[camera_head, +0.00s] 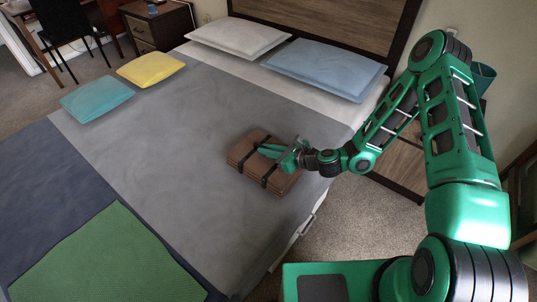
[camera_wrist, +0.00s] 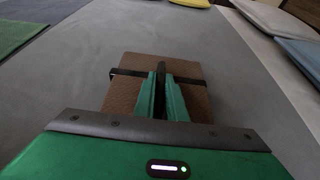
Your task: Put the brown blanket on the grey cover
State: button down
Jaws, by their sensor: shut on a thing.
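The brown blanket (camera_head: 256,169) is a folded, flat block with dark straps around it. It is at the right part of the grey cover (camera_head: 170,130), near the bed's side edge. In the wrist view the blanket (camera_wrist: 127,97) is straight ahead, with grey cover around it. My gripper (camera_head: 268,150) reaches in from the right and is shut on the blanket near its middle. In the wrist view its two green fingers (camera_wrist: 161,78) close around a dark strap. I cannot tell whether the blanket rests on the cover or hangs just above it.
A white pillow (camera_head: 238,36) and a blue pillow (camera_head: 325,69) lie by the headboard (camera_head: 320,25). Yellow (camera_head: 151,68) and teal (camera_head: 97,98) cushions lie at the left. A green blanket (camera_head: 110,260) lies at the lower left. The middle of the cover is clear.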

jog(key=shift+f, duration=1.15)
jog(key=c, duration=1.8)
grip_release()
jog(key=shift+f, duration=0.1)
jog(key=v, duration=1.2)
